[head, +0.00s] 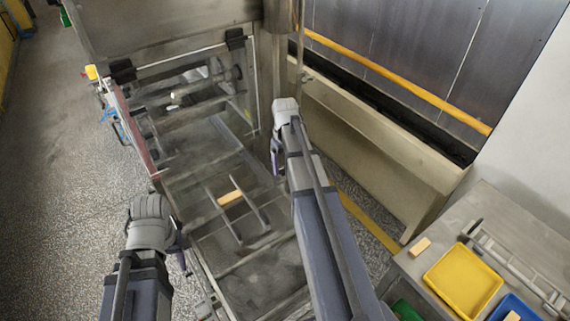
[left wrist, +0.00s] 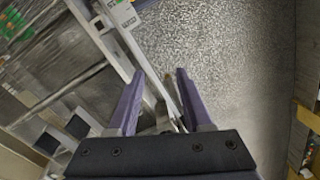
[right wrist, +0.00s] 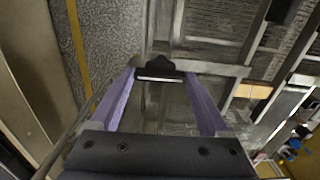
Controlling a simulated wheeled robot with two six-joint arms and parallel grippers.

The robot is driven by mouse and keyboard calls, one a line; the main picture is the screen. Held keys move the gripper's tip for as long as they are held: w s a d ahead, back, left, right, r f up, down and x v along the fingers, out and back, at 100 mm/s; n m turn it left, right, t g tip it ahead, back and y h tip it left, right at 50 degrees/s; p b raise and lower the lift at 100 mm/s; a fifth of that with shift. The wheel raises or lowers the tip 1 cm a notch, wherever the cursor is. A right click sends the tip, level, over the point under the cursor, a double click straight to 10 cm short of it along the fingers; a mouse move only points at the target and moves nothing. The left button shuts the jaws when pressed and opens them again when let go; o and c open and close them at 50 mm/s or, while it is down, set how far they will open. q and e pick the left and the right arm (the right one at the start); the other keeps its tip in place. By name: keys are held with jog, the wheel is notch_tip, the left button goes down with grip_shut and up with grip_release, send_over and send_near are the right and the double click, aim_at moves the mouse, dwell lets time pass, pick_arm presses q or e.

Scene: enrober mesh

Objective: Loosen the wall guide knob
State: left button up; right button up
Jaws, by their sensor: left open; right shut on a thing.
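A black knob (right wrist: 160,70) with a pale front edge, which looks like the wall guide knob, sits between the fingertips of my right gripper (right wrist: 162,78) in the right wrist view. The right gripper is shut on it. In the head view the right gripper (head: 277,157) is at the machine's right side, and the knob is hidden there. My left gripper (left wrist: 158,75) is open, with nothing clearly held between its fingers. In the head view the left gripper (head: 181,246) is at the machine's left front side.
The metal machine frame (head: 255,243) has rails and a small wooden block (head: 230,198) inside. A bench (head: 412,268) at right holds a yellow tray (head: 463,280), a blue tray (head: 513,308) and another wooden block (head: 419,246). The speckled floor at left is mostly clear.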

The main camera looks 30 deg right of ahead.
jog(key=o, duration=1.2)
jog(key=shift+r, duration=0.1)
notch_tip(320, 180, up, 8)
jog(key=p, duration=0.8)
jog(key=shift+f, duration=0.2)
